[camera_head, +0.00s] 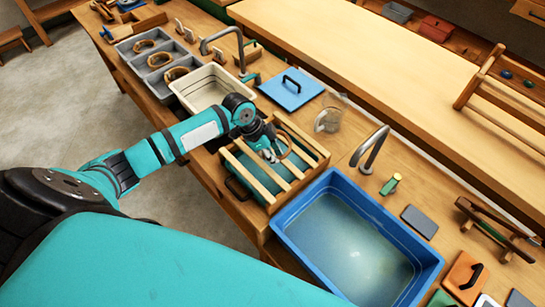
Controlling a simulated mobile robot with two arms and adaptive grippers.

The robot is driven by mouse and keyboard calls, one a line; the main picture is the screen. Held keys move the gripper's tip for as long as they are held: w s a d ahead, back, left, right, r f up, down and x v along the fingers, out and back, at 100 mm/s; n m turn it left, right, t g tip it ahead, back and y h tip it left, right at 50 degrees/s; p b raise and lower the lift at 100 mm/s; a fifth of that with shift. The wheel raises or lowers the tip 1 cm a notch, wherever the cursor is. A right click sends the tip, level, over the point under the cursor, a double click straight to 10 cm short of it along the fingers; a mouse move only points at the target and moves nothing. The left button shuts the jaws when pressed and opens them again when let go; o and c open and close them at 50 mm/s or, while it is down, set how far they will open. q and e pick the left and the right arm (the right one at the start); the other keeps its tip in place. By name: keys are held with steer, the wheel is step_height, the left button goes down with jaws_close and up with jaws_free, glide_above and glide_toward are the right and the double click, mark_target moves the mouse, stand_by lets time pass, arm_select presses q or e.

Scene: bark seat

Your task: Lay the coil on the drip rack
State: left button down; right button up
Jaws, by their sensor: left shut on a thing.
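My left gripper (270,154) is over the drip rack and shut on a brown ring-shaped coil (290,147). The coil stands tilted in the fingers, and part of it is hidden by them. The drip rack (247,185) is a wooden frame with slats over a green basin. The coil is above the slats; I cannot tell whether it touches them. My right gripper is not in view.
A blue tub of water (345,245) stands right of the rack, and a cream tub (203,88) stands left of it. A grey divided tray (155,62) holds more coils. A blue lidded board (290,90), a clear jug (328,118) and a tap (372,148) stand behind.

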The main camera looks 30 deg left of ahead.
arm_select(q)
step_height(320, 180, down, 2)
steer(key=shift+s+f, duration=0.1)
steer(key=shift+f, duration=0.2)
steer(key=c, duration=1.4)
jaws_free()
steer(key=shift+o, duration=0.2)
steer(key=shift+r, duration=0.15)
steer(key=b+v, duration=0.1)
steer(key=v, duration=1.1)
